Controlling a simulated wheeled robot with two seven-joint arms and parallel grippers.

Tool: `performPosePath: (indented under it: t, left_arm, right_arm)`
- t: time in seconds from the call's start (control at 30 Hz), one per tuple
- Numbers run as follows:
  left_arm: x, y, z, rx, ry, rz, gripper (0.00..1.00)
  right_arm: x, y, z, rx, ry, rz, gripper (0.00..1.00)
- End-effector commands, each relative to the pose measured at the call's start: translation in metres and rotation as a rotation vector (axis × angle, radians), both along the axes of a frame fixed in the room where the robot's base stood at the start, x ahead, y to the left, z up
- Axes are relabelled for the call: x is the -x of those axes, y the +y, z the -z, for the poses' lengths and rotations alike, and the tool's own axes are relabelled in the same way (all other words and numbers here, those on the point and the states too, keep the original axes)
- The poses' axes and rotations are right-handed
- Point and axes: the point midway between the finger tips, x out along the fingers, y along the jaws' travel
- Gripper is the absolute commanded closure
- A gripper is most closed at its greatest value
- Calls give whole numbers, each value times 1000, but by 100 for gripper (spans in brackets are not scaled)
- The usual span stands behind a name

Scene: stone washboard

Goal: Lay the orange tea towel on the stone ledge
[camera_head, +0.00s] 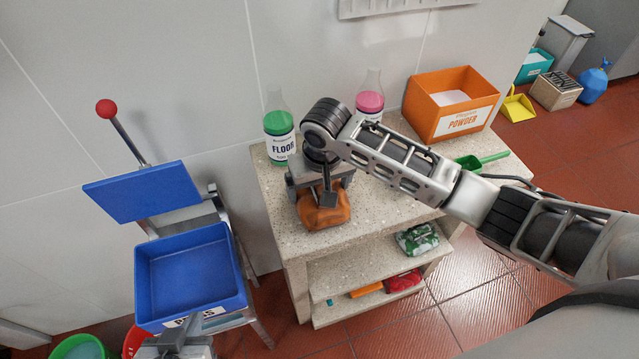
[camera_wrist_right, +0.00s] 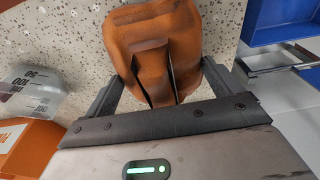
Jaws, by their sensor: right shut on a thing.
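The orange tea towel (camera_head: 325,208) is a crumpled bundle at the front left of the speckled stone ledge (camera_head: 385,222). In the right wrist view the towel (camera_wrist_right: 155,40) sits folded between the fingers, with the ledge (camera_wrist_right: 60,35) behind it. My right gripper (camera_head: 325,190) points down and is shut on the towel. I cannot tell whether the towel's underside touches the stone. My left gripper (camera_head: 178,342) shows only partly at the bottom edge, near the blue tray, and its fingers are unclear.
A blue tray (camera_head: 192,270) is at the left. Packets lie on the lower shelves (camera_head: 345,270). The ledge's front middle is clear.

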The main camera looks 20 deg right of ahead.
Motion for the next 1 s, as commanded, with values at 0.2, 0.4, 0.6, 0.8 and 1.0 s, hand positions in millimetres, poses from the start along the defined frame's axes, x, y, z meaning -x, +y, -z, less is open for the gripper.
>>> performPosePath:
  t: [0.2,0.4,0.6,0.8,1.0]
  left_arm:
    - [1,0,1,-1,3,0,100]
    - [1,1,2,-1,3,-1,100]
    - [1,1,3,-2,4,-1,100]
    - [1,1,4,-2,8,-1,100]
    - [1,1,3,-1,5,-1,100]
  right_arm:
    - [0,0,3,0,0,1,38]
    - [0,0,3,0,0,1,0]
    - [0,0,-7,-1,-2,0,0]
    - [6,0,-44,-2,-5,0,0]
    - [12,0,-87,-2,-4,0,0]
